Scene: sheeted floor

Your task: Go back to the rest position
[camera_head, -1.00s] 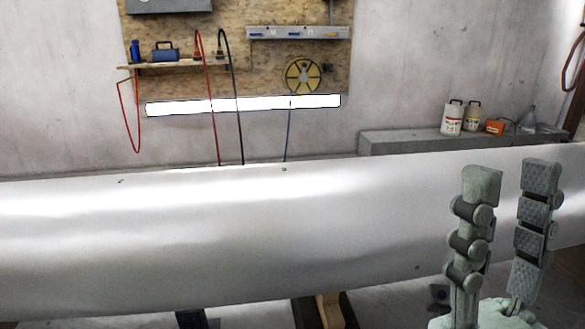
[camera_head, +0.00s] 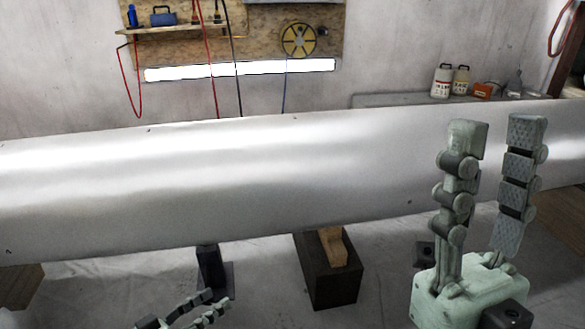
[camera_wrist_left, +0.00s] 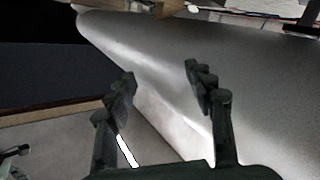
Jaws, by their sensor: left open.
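My right gripper (camera_head: 497,127) stands upright at the right of the head view, its two jointed pale-green fingers apart with nothing between them. It is in front of the right part of a long silver panel (camera_head: 250,175) and hides some of it; whether it touches is not clear. My left gripper (camera_head: 216,301) shows only partly at the bottom edge of the head view, below the panel. In the left wrist view, the left gripper (camera_wrist_left: 159,72) has its dark fingers spread and empty, with the panel (camera_wrist_left: 250,70) behind them.
The panel rests on dark supports with wooden blocks (camera_head: 332,247). Sheeted floor (camera_head: 110,290) is open in front.

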